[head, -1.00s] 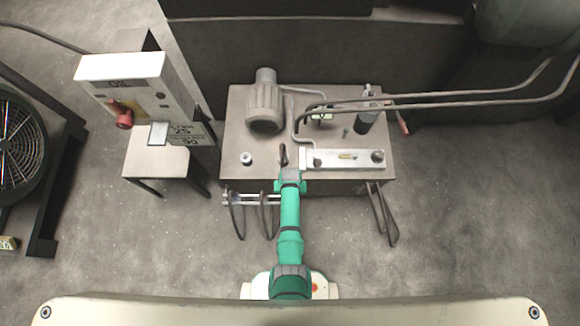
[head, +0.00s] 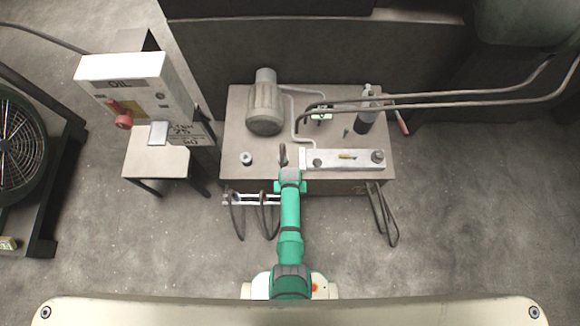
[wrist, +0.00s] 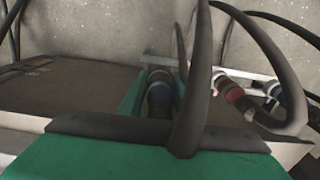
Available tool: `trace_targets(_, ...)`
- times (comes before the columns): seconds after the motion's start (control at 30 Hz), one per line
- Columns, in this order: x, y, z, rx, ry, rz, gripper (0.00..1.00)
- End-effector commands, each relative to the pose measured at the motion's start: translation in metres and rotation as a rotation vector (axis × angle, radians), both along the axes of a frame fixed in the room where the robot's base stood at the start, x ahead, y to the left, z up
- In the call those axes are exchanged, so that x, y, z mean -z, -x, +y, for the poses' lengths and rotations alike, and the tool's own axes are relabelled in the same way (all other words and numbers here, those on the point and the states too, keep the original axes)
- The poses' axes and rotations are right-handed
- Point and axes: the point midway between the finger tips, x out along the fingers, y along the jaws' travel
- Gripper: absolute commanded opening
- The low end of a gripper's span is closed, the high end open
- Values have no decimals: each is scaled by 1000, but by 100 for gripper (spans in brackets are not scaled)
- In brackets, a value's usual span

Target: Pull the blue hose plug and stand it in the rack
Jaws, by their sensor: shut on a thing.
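My gripper (wrist: 158,100) shows in the wrist view with its green jaws on either side of a plug (wrist: 159,92) with a dark blue band, and is shut on it.
In the wrist view a red-banded plug (wrist: 233,92) and a bluish plug (wrist: 272,91) sit close on the right under a looping hose. On the bench (head: 238,125) stand a motor (head: 265,108), a small round fitting (head: 246,158) and a pale block (head: 345,158).

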Motion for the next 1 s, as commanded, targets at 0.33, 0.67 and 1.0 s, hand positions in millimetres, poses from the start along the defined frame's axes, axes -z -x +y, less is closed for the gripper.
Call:
trace_targets(0.33,1,-1,0,0,0,0,0)
trace_targets(0.67,5,-1,0,0,0,-1,0)
trace_targets(1.0,8,-1,0,0,0,-1,0)
